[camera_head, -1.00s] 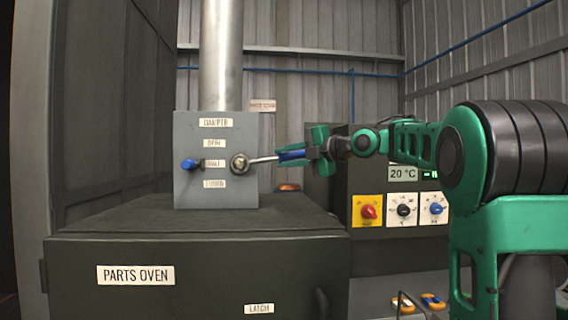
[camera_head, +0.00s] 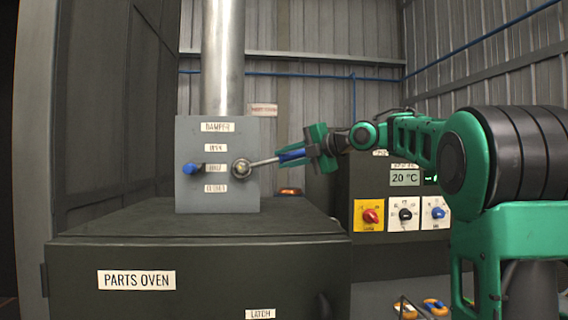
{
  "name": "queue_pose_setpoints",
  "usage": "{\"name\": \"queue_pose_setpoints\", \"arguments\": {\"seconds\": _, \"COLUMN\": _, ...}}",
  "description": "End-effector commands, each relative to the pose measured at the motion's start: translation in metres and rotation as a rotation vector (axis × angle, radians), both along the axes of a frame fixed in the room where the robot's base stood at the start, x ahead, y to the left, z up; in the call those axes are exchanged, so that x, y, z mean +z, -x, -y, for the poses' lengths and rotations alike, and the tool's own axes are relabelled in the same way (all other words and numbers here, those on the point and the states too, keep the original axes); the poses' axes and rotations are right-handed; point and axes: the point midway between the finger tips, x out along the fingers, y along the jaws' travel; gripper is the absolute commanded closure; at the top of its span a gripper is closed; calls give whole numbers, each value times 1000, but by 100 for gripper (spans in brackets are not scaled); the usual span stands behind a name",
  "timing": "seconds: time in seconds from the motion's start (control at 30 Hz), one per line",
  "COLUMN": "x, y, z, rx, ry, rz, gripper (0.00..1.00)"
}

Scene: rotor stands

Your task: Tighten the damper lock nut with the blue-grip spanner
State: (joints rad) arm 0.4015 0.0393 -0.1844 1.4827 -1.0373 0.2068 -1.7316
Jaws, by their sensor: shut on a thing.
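The blue-grip spanner (camera_head: 265,162) is in my gripper (camera_head: 308,152), which is shut on its blue handle. The spanner's steel head is at the damper lock nut (camera_head: 241,168), on the right of the grey damper box (camera_head: 220,195). The head covers part of the nut, and I cannot tell how fully it is seated. The shaft slopes up to the right from the nut. A blue damper knob (camera_head: 190,169) sits on the left of the box, beside the middle of several labels.
The box stands on the dark parts oven (camera_head: 200,250), with a metal flue (camera_head: 222,60) above it. A control panel (camera_head: 405,215) with red, black and blue knobs is at the right. An orange lamp (camera_head: 289,191) is behind the oven top. Orange-and-blue items (camera_head: 434,307) lie low at the right.

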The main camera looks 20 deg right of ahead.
Motion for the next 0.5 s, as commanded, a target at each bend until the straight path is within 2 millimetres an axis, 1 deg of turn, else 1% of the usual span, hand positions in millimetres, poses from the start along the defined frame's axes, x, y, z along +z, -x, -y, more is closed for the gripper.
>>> {"name": "queue_pose_setpoints", "arguments": {"seconds": 0.5, "x": 1, "y": 22, "z": -8, "rx": 1, "ry": 0, "rz": 1, "gripper": 100}}
